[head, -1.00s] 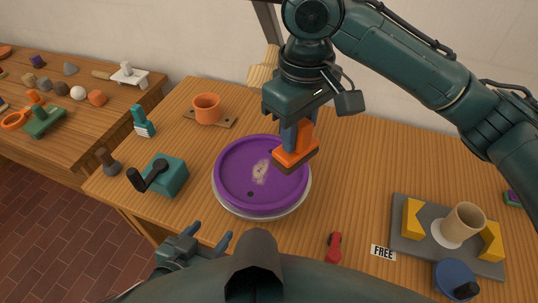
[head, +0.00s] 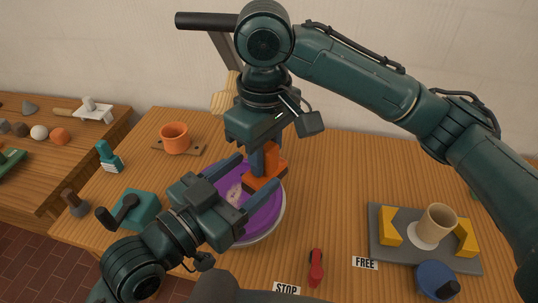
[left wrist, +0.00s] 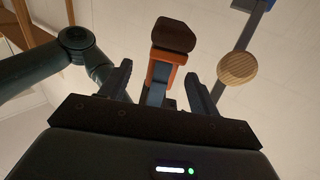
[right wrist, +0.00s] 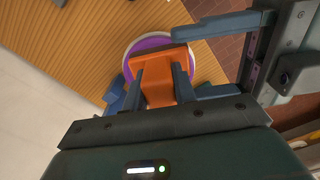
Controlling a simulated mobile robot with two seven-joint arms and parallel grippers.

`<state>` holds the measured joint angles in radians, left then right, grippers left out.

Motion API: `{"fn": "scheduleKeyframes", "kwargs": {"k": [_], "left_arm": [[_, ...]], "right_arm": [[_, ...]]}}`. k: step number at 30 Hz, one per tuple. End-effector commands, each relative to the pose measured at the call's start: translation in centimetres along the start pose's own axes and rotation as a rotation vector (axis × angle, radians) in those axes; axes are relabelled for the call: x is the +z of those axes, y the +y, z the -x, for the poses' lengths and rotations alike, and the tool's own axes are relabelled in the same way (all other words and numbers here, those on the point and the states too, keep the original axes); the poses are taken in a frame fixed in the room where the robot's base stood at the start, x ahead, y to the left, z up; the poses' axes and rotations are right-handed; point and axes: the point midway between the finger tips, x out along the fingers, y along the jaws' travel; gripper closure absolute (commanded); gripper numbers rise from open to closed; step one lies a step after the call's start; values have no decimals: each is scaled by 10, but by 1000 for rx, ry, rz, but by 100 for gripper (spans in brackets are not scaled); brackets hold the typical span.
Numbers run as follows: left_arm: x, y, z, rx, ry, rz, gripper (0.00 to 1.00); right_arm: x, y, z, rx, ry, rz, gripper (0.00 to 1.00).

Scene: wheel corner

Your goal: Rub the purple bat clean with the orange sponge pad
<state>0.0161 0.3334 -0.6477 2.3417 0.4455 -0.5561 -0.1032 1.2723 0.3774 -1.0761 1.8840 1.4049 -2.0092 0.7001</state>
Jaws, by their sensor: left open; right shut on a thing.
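The purple bat (head: 263,214) is a round disc on a pale wheel rim, with a pale smear (head: 235,194) on it. In the right wrist view only an edge of the bat (right wrist: 152,43) shows. My right gripper (head: 264,160) is shut on the orange sponge pad (head: 270,170), which has a dark brown underside (left wrist: 173,35). The pad is above the bat's far right part; I cannot tell if it touches. My left gripper (head: 246,182) is open and empty over the bat, its fingers pointing towards the pad. It hides part of the bat.
A teal crank box (head: 138,208) stands left of the wheel, an orange cup (head: 174,138) behind it. A red lever (head: 316,268) sits between STOP and FREE labels. A grey tray (head: 390,262) with yellow blocks and a beige cup is at the right.

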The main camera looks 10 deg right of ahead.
Motion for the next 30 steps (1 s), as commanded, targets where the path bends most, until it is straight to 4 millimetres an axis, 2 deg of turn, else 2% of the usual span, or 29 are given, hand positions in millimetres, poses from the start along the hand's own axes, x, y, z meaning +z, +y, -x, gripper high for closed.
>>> {"fn": "scheduleKeyframes", "kwargs": {"k": [1, 6, 12, 24, 30], "left_arm": [[-2, 0, -11, 1, 3, 2, 38], [-1, 1, -42, 1, 2, 2, 38], [-1, 0, -65, -1, 1, 1, 38], [0, 1, -73, 2, 1, 1, 38], [-1, 2, -73, 3, 2, 2, 54]], "right_arm": [[0, 0, 0, 0, 0, 0, 100], [0, 0, 0, 0, 1, 0, 100], [0, 0, 0, 0, 1, 0, 100], [0, -5, 0, -9, 2, 13, 100], [0, -5, 0, -9, 2, 15, 100]]}}
